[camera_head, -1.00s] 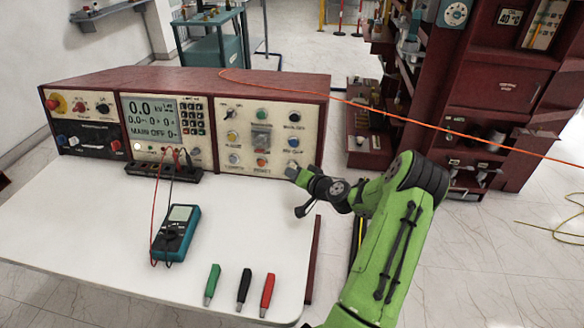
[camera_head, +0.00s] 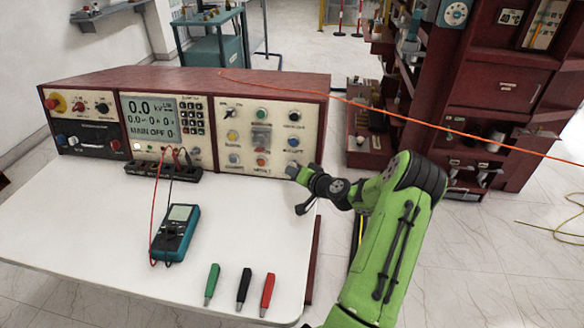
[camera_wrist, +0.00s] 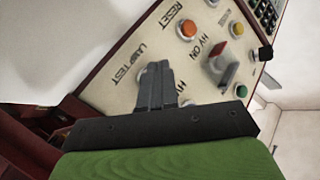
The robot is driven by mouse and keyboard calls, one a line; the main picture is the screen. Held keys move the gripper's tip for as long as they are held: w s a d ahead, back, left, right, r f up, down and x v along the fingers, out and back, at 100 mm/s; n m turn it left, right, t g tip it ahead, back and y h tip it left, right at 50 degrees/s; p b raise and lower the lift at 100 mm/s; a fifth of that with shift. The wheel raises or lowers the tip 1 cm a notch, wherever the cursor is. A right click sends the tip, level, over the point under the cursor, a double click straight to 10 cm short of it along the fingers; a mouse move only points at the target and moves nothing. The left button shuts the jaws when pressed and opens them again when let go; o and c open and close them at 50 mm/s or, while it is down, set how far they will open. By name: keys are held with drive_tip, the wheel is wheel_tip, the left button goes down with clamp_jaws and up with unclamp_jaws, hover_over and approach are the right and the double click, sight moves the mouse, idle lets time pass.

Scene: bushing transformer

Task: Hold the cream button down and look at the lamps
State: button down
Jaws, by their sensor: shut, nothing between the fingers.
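The maroon console's right panel (camera_head: 278,117) carries the buttons and lamps. My gripper (camera_head: 290,171) is shut and empty, its tips at the panel's lower right. In the wrist view my gripper (camera_wrist: 156,68) covers most of the cream button (camera_wrist: 142,76) beside the LAMP TEST label. The tips look to be at the button; I cannot tell whether it is pressed in. The orange reset button (camera_wrist: 187,28), a yellow round piece (camera_wrist: 238,29) and a green one (camera_wrist: 241,91) are clear. In the head view a blue one (camera_head: 294,143) shows. None clearly glows.
A multimeter (camera_head: 176,233) with red and black leads lies on the white table (camera_head: 90,225). Green (camera_head: 212,284), black (camera_head: 243,287) and red (camera_head: 267,290) probes lie near its front edge. An orange cable (camera_head: 430,126) runs right from the console. A maroon cabinet (camera_head: 490,95) stands at right.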

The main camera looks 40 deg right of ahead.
drive_tip(key=shift+w+d+f, duration=0.1)
drive_tip(key=shift+w+d, duration=0.2)
drive_tip(key=shift+d, duration=0.05)
idle(0.6)
idle(0.9)
drive_tip(key=shift+s+a+r+b, duration=0.2)
drive_tip(key=shift+s+a+b, duration=0.15)
drive_tip(key=shift+s+a, duration=0.25)
drive_tip(key=shift+s+a+r+b, duration=0.2)
drive_tip(key=shift+s+a, duration=0.3)
drive_tip(key=shift+a, duration=0.15)
drive_tip(key=shift+s+a+r+b, duration=0.25)
drive_tip(key=shift+s+a, duration=0.2)
drive_tip(key=shift+a, duration=0.25)
drive_tip(key=shift+s+a+r+b, duration=0.15)
drive_tip(key=shift+s+a+b, duration=0.05)
drive_tip(key=shift+s+a, duration=0.4)
drive_tip(key=shift+w, duration=0.1)
